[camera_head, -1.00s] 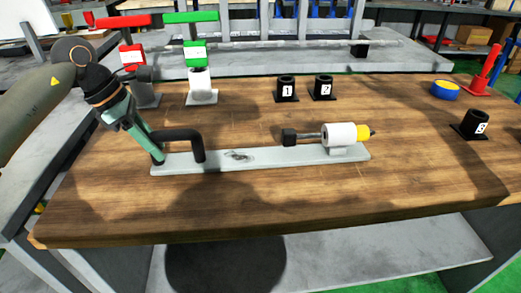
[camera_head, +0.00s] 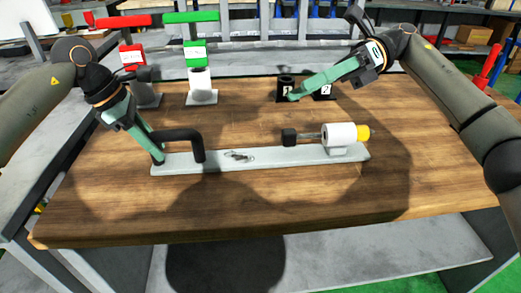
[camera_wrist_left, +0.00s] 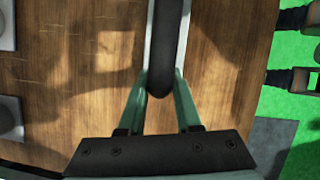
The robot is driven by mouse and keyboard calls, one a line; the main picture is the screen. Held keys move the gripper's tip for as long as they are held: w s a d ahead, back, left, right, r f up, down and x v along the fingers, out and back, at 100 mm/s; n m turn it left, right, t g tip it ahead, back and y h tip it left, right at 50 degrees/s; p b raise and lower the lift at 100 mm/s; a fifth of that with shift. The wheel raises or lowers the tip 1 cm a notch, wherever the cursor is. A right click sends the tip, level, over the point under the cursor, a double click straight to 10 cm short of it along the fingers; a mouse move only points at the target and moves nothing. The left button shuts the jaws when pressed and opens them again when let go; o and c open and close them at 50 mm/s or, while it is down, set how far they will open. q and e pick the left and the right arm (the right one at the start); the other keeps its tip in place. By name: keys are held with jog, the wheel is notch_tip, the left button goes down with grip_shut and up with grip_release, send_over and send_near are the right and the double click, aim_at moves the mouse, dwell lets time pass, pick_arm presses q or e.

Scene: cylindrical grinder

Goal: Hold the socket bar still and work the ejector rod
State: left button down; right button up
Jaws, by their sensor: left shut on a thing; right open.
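The socket bar (camera_head: 225,162) is a long light-grey plate lying on the wooden table, with a bent black handle (camera_head: 178,135) at its left end. My left gripper (camera_head: 158,158) is shut on this handle; the left wrist view shows the handle (camera_wrist_left: 168,45) between its green fingers. At the bar's right end a white cylinder (camera_head: 339,134) carries a thin rod (camera_head: 308,135) with a black knob (camera_head: 289,137) on its left and a yellow end (camera_head: 363,133) on its right. My right gripper (camera_head: 293,96) is open and empty, above and behind the knob, before the numbered black cups.
Two black cups, the left one (camera_head: 286,82) partly covered by my right gripper, stand at the back. A white holder (camera_head: 201,88) with a green sign and a grey holder (camera_head: 146,96) with a red sign stand back left. The table (camera_head: 260,210) is clear in front of the bar.

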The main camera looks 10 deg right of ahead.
aim_at(289, 131)
jog(key=w+f+n+t+h, duration=0.1)
jog(key=f+h, duration=0.1)
jog(key=h, duration=0.2)
jog(key=w+a+f+n+t+h, duration=0.1)
jog(key=w+f+t+h, duration=0.1)
jog(key=h, duration=0.2)
jog(key=w+a+f+n+t+h, duration=0.1)
jog(key=f+n+h, duration=0.1)
jog(key=h, duration=0.2)
jog(key=shift+w+a+h, duration=0.25)
jog(key=shift+h, duration=0.15)
jog(key=shift+w+d+r+t+h, duration=0.35)
jog(key=shift+d+t+h, duration=0.15)
jog(key=shift+h, duration=0.1)
jog(key=shift+f, duration=4.5)
grip_shut()
